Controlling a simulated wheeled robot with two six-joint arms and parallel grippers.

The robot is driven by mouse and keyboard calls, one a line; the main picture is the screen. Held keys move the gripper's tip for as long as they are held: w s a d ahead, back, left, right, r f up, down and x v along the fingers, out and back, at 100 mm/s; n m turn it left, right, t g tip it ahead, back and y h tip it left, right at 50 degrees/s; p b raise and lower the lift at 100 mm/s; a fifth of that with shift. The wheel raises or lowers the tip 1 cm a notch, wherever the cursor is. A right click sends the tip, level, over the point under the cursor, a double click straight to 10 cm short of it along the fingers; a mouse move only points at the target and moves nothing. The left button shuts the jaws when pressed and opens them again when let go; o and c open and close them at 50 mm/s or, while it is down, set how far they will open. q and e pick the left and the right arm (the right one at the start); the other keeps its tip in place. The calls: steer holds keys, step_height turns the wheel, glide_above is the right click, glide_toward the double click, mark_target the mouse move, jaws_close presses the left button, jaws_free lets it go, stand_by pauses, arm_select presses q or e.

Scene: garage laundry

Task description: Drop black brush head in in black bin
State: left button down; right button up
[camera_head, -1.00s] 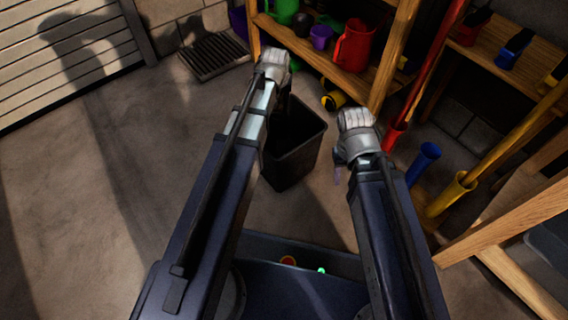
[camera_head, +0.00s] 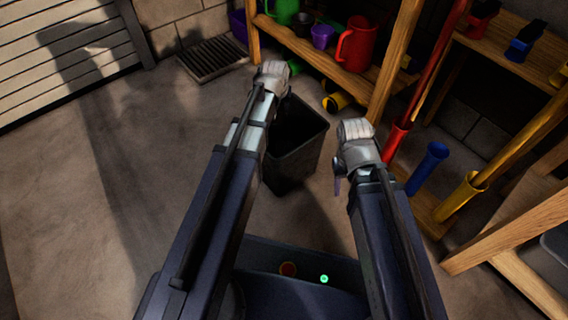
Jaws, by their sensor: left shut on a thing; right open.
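The black bin (camera_head: 293,155) stands upright and open on the floor in the middle of the camera_head view. My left gripper (camera_head: 271,76) is shut, at the bin's far left rim in the picture. What it holds, taken as the black brush head, is hidden behind the gripper and dark against the bin, so I cannot make out its shape. I cannot tell whether it is over the opening or beyond the rim. My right gripper (camera_head: 355,131) is open and empty, to the right of the bin and apart from it.
A wooden shelf (camera_head: 345,68) with a red jug (camera_head: 356,45), a purple cup (camera_head: 322,37) and a green container (camera_head: 284,11) stands behind the bin. A blue tube (camera_head: 427,168) and a yellow tube (camera_head: 461,197) stand at right. The floor (camera_head: 130,180) at left is clear.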

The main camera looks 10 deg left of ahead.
arm_select(q)
steer(key=shift+f, duration=0.1)
steer(key=shift+c, duration=1.3)
jaws_free()
steer(key=p+v, duration=0.7)
steer(key=v, duration=0.1)
steer(key=shift+f, duration=0.1)
steer(key=s+d+r+m+g+p, duration=0.2)
steer(key=s+d+r+m+p, duration=0.15)
steer(key=s+d, duration=0.45)
steer(key=s+d+r+m+g+p, duration=0.2)
steer(key=s+d+p, duration=0.2)
steer(key=s, duration=0.9)
step_height(320, 180, up, 37)
steer(key=p, duration=3.7)
steer(key=shift+d+r+g, duration=0.2)
steer(key=shift+d+g, duration=0.1)
steer(key=shift+d, duration=0.1)
